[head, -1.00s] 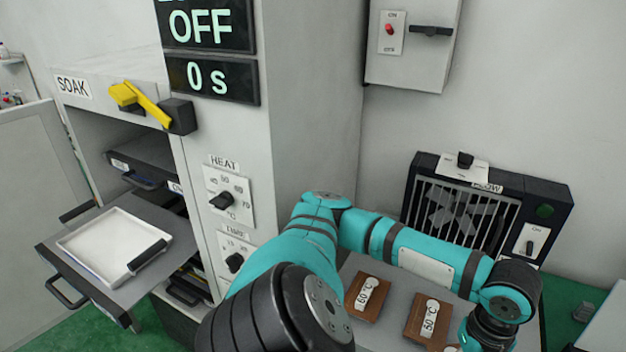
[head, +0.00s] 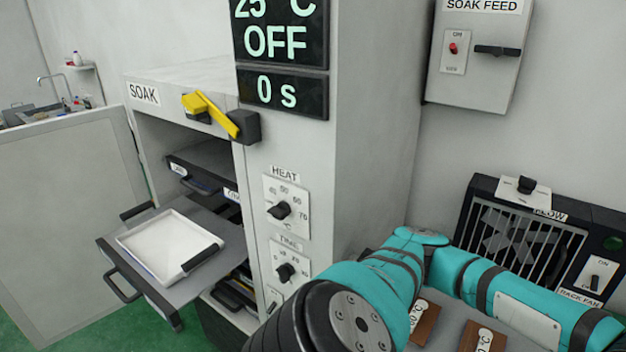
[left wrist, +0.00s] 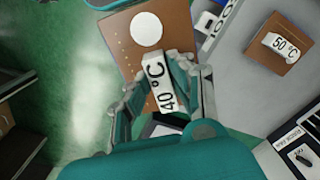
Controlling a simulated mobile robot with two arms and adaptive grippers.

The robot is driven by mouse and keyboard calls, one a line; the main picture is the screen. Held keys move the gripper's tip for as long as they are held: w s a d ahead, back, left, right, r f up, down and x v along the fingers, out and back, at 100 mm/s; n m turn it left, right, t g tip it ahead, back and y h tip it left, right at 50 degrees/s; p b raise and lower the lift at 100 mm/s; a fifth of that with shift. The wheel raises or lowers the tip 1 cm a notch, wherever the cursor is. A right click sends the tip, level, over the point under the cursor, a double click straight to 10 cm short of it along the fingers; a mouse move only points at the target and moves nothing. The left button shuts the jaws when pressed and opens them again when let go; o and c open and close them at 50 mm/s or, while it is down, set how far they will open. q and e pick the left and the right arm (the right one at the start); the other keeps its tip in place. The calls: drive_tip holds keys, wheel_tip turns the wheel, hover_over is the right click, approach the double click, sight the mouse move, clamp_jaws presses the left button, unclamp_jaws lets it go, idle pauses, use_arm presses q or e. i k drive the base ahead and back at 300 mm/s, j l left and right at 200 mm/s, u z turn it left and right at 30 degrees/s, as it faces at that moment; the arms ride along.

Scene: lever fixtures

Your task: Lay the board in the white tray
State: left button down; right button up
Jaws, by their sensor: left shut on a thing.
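A brown board (left wrist: 178,30) with a white disc and a white "40°C" tag is between the fingers of my left gripper (left wrist: 158,70) in the left wrist view. The fingers are shut on its tag, and the board is above the green floor. The white tray (head: 165,248) lies empty on the grey pulled-out shelf of the SOAK cabinet, at the left of the head view. My left gripper and the held board are outside the head view. My right gripper is in neither view.
The SOAK cabinet's door (head: 65,215) stands open at the left. A yellow lever (head: 212,113) sticks out above the opening. Other brown boards (head: 426,322) lie on the grey bench, one tagged 50 °C (left wrist: 276,58). A fan unit (head: 520,235) stands at the right.

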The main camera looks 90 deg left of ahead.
sight(170, 245)
drive_tip(key=k+u, duration=0.25)
drive_tip(key=u, duration=0.15)
drive_tip(key=k+j+u, duration=0.15)
drive_tip(key=u, duration=0.7)
drive_tip(key=j+u, duration=0.1)
drive_tip(key=u, duration=0.3)
drive_tip(key=i+u, duration=0.1)
drive_tip(key=u, duration=0.7)
drive_tip(key=i+u, duration=0.1)
drive_tip(key=u, duration=0.35)
drive_tip(key=i+l, duration=0.25)
drive_tip(key=i+l+u, duration=0.1)
drive_tip(key=i+l, duration=0.15)
drive_tip(key=i, duration=0.25)
